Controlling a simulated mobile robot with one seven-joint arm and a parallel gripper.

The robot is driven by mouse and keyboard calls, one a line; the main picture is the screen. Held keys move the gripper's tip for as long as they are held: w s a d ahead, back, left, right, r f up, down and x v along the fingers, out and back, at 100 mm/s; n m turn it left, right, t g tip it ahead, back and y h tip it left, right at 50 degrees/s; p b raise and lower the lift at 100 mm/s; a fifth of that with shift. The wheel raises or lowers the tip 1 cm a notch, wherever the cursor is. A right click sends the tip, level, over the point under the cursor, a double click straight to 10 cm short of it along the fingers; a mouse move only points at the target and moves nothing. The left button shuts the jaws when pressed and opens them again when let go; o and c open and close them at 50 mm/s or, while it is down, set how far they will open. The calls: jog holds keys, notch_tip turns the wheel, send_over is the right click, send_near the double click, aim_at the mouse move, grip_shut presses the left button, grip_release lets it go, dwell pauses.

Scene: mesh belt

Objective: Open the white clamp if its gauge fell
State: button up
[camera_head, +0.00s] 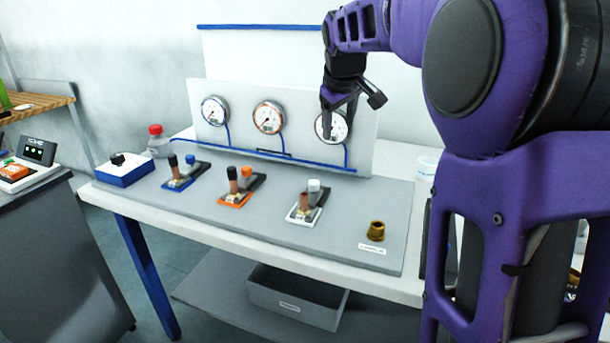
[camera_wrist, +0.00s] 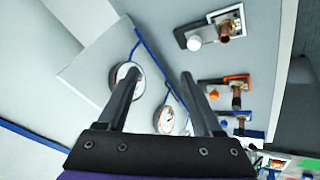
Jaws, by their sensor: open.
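The white clamp (camera_head: 303,214) sits on the grey bench board, third from the left, with a white knob (camera_head: 314,187) and a copper-coloured post. It also shows in the wrist view (camera_wrist: 210,28), at top right. Its likely gauge, the right one (camera_head: 340,129), is on the upright panel behind it. My gripper partly covers that dial, and I cannot read its needle. In the wrist view the dial (camera_wrist: 121,72) is behind the left finger. My gripper (camera_wrist: 158,74) is open and empty, in front of the panel and above the white clamp, apart from it.
A blue clamp (camera_head: 178,184) and an orange clamp (camera_head: 235,199) stand left of the white one, with two more gauges (camera_head: 215,111) behind. A brass fitting (camera_head: 376,231) stands at right. A red-capped bottle (camera_head: 158,148) and blue box (camera_head: 124,170) are at left.

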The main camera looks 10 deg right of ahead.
jog(key=s+a+m+g+y, duration=0.2)
jog(key=b, duration=0.3)
send_near(314, 182)
jog(key=shift+m+y, duration=0.3)
jog(key=x, duration=0.8)
jog(key=shift+w+d+f, duration=0.1)
jog(key=shift+d+f, duration=0.1)
jog(key=shift+f, duration=0.15)
grip_shut()
dwell(0.6)
